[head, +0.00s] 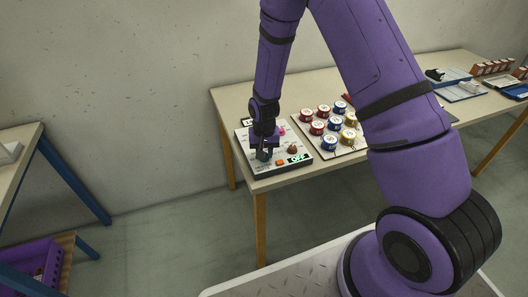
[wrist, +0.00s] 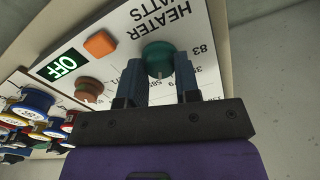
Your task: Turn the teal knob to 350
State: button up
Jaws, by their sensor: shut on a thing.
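The teal knob (wrist: 159,58) is on a white control panel (wrist: 112,28) lettered "HEATER WATTS", with printed numbers around the knob. My gripper (wrist: 160,76) is shut on the teal knob, one finger on each side of it in the wrist view. In the head view my gripper (head: 264,146) is down over the panel (head: 250,133) and mostly covers the knob. A green-lit display (wrist: 64,65) on the panel reads "OFF". The number 350 and the knob's exact setting cannot be read clearly.
The panel also carries an orange button (wrist: 100,43) and a brown knob (wrist: 89,88). A pink knob (head: 282,131) is at its far side. Several red, blue and yellow spools (head: 317,127) stand on a board close by, right of the panel. The table (head: 232,98) is clear behind the panel.

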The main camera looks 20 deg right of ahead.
jog(key=n, duration=1.2)
jog(key=shift+n, duration=0.4)
dwell(0.3)
jog(key=o, duration=0.9)
jog(key=shift+o, duration=0.2)
notch_tip(320, 180, up, 11)
jog(key=shift+f, duration=0.1)
